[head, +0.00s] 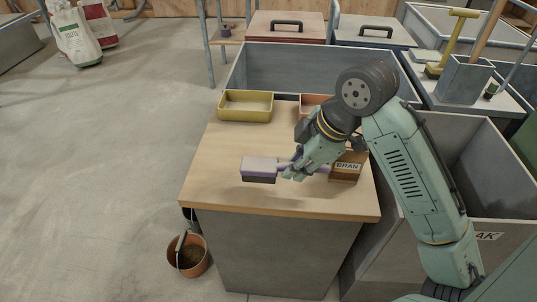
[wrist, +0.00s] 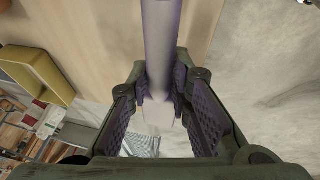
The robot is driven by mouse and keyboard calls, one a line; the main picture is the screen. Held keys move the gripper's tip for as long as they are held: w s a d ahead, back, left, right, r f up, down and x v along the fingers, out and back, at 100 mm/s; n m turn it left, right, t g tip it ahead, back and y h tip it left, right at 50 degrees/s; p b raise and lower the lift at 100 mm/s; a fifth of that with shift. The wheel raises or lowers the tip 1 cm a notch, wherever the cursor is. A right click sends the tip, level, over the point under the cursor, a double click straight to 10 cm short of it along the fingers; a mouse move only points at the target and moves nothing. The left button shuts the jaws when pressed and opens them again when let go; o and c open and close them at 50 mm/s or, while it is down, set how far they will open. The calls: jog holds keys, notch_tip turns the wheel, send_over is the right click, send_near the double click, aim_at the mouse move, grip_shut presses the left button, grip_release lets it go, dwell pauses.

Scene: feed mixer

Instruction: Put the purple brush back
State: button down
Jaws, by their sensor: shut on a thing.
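The purple brush (head: 260,166) has a block-shaped head with dark bristles facing down. My gripper (head: 293,170) is shut on its handle, and the head points left in the head view. The brush is over the middle of the wooden worktop; I cannot tell how far above it. In the wrist view the pale purple handle (wrist: 161,45) runs between the fingers of my gripper (wrist: 160,97). The gripper and arm hide part of the handle in the head view. The brush's proper place is not clearly marked in these frames.
A yellow tray (head: 246,117) and a partly hidden terracotta tray (head: 313,101) stand at the worktop's back. A box labelled BRAN (head: 345,172) is close right of my gripper. The worktop (head: 225,190) is bare at the front left. A bucket (head: 190,258) stands below.

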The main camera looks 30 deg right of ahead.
aim_at(272, 159)
jog(key=w, duration=0.2)
jog(key=w+a+p, duration=0.1)
jog(key=w, duration=0.4)
jog(key=shift+w+a+f, duration=0.15)
jog(key=shift+a+f, duration=0.2)
jog(key=shift+a, duration=0.05)
jog(key=shift+f+p, duration=0.55)
jog(key=shift+f, duration=1.25)
jog(key=shift+f, duration=0.2)
jog(key=c, duration=1.5)
grip_release()
jog(key=shift+o, duration=0.2)
jog(key=b+v, duration=0.1)
jog(key=v, duration=1.1)
jog(key=shift+r, duration=0.2)
